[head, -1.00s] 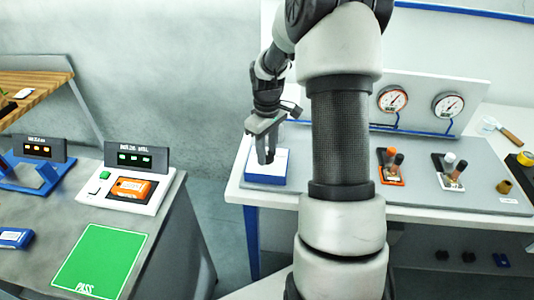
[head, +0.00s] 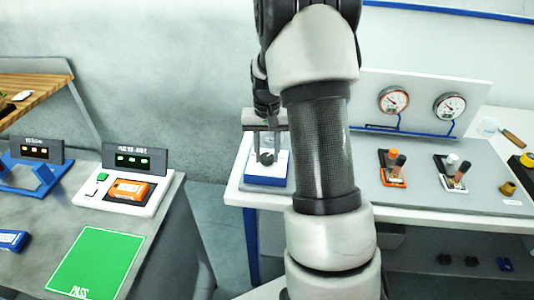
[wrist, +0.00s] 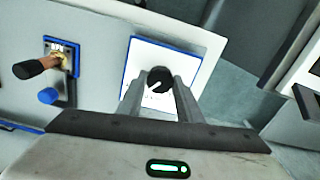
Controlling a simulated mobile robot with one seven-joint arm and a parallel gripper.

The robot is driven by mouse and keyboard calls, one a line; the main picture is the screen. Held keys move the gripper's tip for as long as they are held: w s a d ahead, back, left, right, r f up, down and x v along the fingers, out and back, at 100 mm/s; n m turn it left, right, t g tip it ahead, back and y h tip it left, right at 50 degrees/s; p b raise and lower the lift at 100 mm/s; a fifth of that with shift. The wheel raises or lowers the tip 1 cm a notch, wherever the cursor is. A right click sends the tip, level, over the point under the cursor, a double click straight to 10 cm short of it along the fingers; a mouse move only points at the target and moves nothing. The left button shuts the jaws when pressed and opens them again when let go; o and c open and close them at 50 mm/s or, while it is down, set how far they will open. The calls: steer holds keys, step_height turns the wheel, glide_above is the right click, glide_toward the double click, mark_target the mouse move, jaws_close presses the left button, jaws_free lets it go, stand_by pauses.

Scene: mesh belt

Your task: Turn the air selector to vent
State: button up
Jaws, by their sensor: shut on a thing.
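The air selector is a white-faced box with a blue base (head: 250,172) at the left end of the far bench. A round dark knob (head: 267,158) sits on its face. My gripper (head: 267,151) is over it, one finger on each side of the knob. In the wrist view the white, blue-edged face (wrist: 190,62) and the black knob (wrist: 160,79) with a small light mark show between the fingertips. My gripper (wrist: 161,84) is shut on the knob. Most of the face's lettering is hidden or too small to read.
An orange-handled valve (head: 393,168) and a white-and-brown-handled valve (head: 454,172) stand to the right on the bench, below two gauges (head: 393,100). A valve with a brown handle (wrist: 38,67) is near the selector in the wrist view. A separate table with a green pad (head: 95,262) stands left.

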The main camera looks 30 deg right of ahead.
mark_target(267, 156)
steer(key=shift+m, duration=0.8)
steer(key=o, duration=1)
steer(key=shift+o, duration=0.2)
steer(key=shift+r, duration=0.1)
step_height(267, 156, up, 17)
steer(key=shift+r, duration=0.15)
